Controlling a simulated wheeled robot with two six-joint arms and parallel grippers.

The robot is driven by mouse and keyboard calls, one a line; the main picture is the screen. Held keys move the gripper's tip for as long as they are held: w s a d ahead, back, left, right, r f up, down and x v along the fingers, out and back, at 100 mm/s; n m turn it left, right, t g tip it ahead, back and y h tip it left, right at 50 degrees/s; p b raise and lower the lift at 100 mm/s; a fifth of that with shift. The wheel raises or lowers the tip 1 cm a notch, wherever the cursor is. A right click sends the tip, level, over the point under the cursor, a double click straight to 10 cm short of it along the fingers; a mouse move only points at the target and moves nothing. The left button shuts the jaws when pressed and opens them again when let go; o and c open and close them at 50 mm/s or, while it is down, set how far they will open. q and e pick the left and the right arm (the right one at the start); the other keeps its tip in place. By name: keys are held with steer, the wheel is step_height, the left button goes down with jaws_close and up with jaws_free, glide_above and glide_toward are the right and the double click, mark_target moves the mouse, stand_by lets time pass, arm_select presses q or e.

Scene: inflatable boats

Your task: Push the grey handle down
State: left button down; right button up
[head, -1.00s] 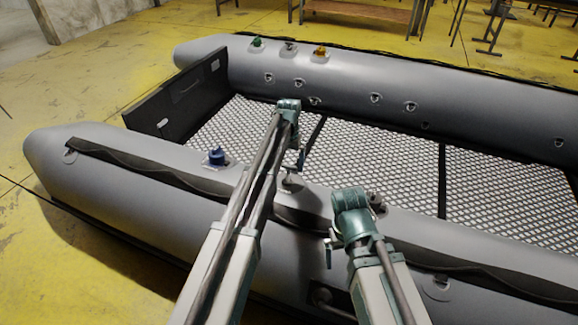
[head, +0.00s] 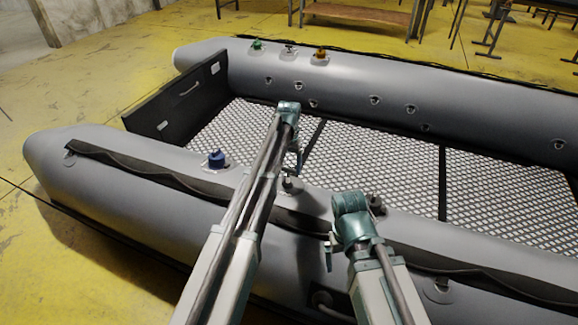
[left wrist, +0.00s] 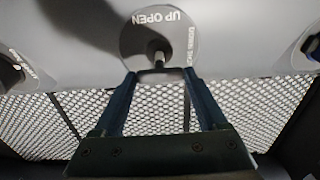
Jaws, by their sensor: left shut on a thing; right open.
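The grey handle (left wrist: 158,48) stands on a round grey plate (left wrist: 135,38) on the boat's near tube. Lettering on the plate reads "UP OPEN", with more text at its right side that is hard to read. My left gripper (left wrist: 159,73) is shut on the handle's end in the left wrist view. In the head view the left gripper (head: 295,168) hangs down just above the grey fitting (head: 289,185), partly hidden by my arm. My right gripper (head: 329,250) is open and empty, at the outer side of the near tube.
A blue knob (head: 216,158) stands left of the handle and a dark knob (head: 376,204) right of it. Green (head: 257,44) and orange (head: 321,52) fittings sit on the far tube. The mesh floor (head: 370,160) between the tubes is clear.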

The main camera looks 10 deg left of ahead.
mark_target(288, 169)
arm_select(q)
steer(key=f, duration=0.1)
steer(key=f+b, duration=0.2)
steer(key=shift+s, duration=0.25)
steer(key=shift+r, duration=0.25)
jaws_free()
steer(key=shift+f, duration=0.1)
step_height(288, 169, up, 14)
steer(key=p, duration=1.3)
steer(key=shift+p, duration=0.4)
steer(key=shift+f, duration=0.2)
step_height(288, 169, down, 13)
steer(key=b, duration=1.3)
steer(key=shift+f+b, duration=0.15)
steer(key=shift+b, duration=0.15)
